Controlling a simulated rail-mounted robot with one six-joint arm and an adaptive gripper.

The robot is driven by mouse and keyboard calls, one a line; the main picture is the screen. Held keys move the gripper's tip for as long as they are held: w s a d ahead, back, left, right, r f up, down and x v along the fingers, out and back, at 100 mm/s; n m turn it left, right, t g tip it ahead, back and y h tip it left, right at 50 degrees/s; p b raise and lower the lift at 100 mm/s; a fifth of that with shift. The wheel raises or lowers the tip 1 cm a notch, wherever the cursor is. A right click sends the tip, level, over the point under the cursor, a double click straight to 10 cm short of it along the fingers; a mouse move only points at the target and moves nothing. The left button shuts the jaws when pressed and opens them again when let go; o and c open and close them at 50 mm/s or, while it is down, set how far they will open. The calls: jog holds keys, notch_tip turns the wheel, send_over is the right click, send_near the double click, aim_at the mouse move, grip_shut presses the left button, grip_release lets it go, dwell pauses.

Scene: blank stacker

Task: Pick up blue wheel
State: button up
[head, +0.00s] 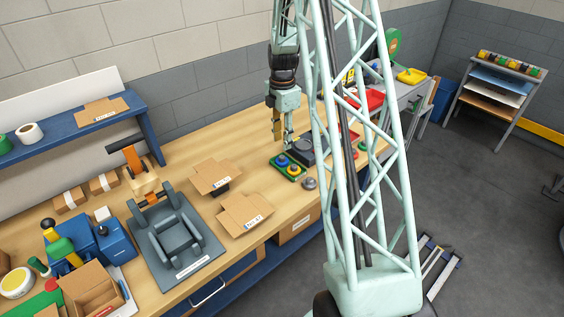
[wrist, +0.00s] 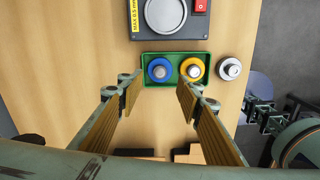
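The blue wheel (wrist: 159,70) is a ring with a grey centre in the left half of a green tray (wrist: 174,56); it also shows in the head view (head: 282,161). A yellow wheel (wrist: 192,68) sits beside it in the tray's right half. My gripper (wrist: 155,88) is open and empty in the wrist view, its two wooden-looking fingers wide apart. The fingertips point towards the tray, with the blue wheel between their lines and not held. In the head view my gripper (head: 281,135) hangs above the bench near the tray.
A dark machine (wrist: 167,20) with a round plate and red switch stands just behind the tray. A grey metal disc (wrist: 229,69) lies right of it, near the bench edge.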

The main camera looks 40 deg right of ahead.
aim_at(282, 157)
jog(key=shift+f, duration=1.35)
jog(key=shift+f, duration=0.15)
jog(key=shift+f, duration=2.45)
jog(key=c, duration=1)
